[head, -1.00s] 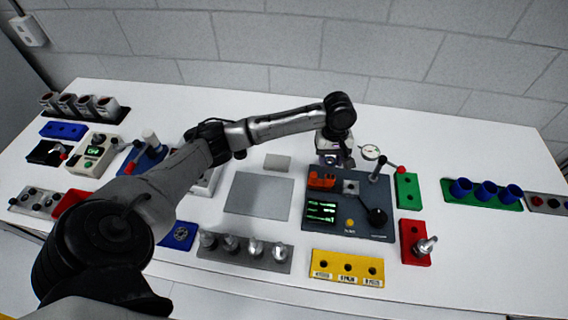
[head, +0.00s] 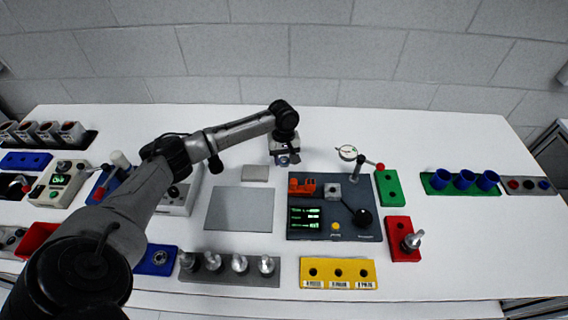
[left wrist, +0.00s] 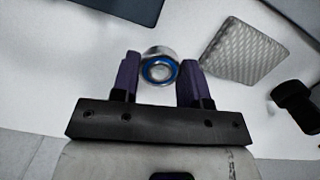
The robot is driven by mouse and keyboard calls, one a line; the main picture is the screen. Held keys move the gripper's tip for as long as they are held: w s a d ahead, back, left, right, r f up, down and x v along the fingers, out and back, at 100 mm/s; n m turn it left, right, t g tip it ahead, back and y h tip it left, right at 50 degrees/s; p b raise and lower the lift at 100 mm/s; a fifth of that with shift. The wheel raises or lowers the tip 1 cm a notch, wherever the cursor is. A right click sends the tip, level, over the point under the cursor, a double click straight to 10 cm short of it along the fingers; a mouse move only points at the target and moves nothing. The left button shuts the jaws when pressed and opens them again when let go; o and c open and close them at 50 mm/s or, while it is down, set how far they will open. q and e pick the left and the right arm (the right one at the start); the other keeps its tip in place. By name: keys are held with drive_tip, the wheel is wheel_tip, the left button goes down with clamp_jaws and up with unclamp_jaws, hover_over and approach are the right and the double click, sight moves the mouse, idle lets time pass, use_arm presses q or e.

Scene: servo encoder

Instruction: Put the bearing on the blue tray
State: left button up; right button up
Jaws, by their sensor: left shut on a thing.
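My left gripper (head: 288,161) is beyond the back left corner of the dark panel, over the white table. In the left wrist view its two purple fingers (left wrist: 160,80) are shut on the bearing (left wrist: 159,66), a round metal piece with a blue ring. The bearing is too small to make out clearly in the head view. The blue tray (head: 143,268) lies near the table's front edge, left of the row of metal pieces. A grey round part or mark shows on it; I cannot tell which. My right gripper is not in view.
A grey rack (head: 228,279) with metal pieces and a yellow block (head: 338,283) stand in front.

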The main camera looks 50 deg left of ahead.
sight(284, 157)
use_arm(q)
wheel_tip(284, 157, down, 2)
drive_tip(key=shift+f, duration=0.2)
drive_tip(key=shift+f, duration=0.15)
drive_tip(key=o, duration=0.9)
drive_tip(key=shift+o, duration=0.2)
drive_tip(key=r, duration=0.3)
drive_tip(key=r+p, duration=0.1)
drive_tip(key=r, duration=0.3)
drive_tip(key=a+r, duration=0.1)
drive_tip(key=r, duration=0.3)
drive_tip(key=shift+w+a+r+p, duration=0.1)
drive_tip(key=shift+w+r+p, duration=0.1)
drive_tip(key=shift+w+p, duration=0.15)
drive_tip(key=shift+r, duration=0.4)
drive_tip(key=shift+c, duration=0.8)
